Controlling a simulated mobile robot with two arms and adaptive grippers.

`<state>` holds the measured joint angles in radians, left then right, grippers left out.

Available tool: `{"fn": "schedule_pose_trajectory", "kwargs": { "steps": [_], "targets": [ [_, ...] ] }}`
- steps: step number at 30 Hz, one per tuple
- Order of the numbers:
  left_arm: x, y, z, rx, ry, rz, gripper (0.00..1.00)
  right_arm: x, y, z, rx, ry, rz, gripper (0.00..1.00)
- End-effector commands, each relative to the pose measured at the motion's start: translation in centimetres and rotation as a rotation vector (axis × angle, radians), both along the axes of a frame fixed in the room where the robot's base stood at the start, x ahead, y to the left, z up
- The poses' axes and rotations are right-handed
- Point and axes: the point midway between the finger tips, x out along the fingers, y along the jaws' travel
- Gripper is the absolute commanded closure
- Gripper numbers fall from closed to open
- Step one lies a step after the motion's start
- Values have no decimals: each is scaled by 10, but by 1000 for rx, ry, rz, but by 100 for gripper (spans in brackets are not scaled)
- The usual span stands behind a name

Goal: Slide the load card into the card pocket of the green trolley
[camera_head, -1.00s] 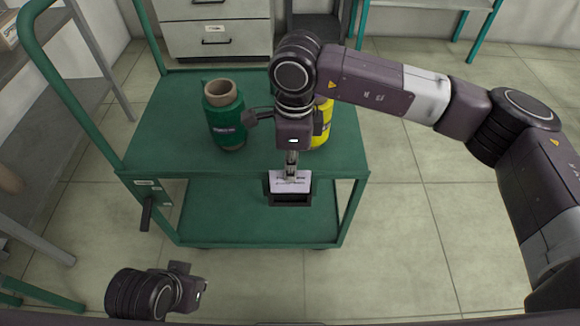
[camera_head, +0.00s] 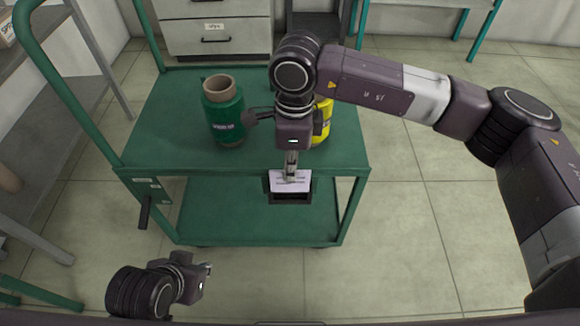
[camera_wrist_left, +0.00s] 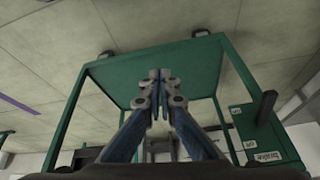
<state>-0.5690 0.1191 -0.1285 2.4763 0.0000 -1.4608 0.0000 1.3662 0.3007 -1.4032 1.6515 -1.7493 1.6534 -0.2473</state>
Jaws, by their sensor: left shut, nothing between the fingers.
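The green trolley (camera_head: 255,163) stands in front of me. The card pocket (camera_head: 290,198) is a dark frame at the front edge of its upper deck. The white load card (camera_head: 290,178) with printed lines is at the pocket's upper part. I cannot tell how far its lower edge is inside. My right gripper (camera_head: 291,172) points down and is shut on the card's upper part, hiding some of it. My left gripper (camera_head: 207,268) is shut and empty, low in front of the trolley's left side. Its closed fingertips show in the left wrist view (camera_wrist_left: 160,76).
A green bobbin (camera_head: 224,118) and a yellow bobbin (camera_head: 322,120), partly hidden by my right arm, stand on the upper deck. A dark handle (camera_head: 145,212) sticks out at the trolley's left front. A grey shelf is at left; floor right of the trolley is clear.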

Motion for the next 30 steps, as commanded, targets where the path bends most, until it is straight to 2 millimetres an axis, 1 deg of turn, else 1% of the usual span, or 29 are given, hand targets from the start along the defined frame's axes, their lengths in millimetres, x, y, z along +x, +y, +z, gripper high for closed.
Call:
{"fn": "schedule_pose_trajectory", "kwargs": {
  "steps": [30],
  "targets": [
    [33,-10,9,-28,-136,-11,100,0,0,-10,0,0,0,100]
  ]
}}
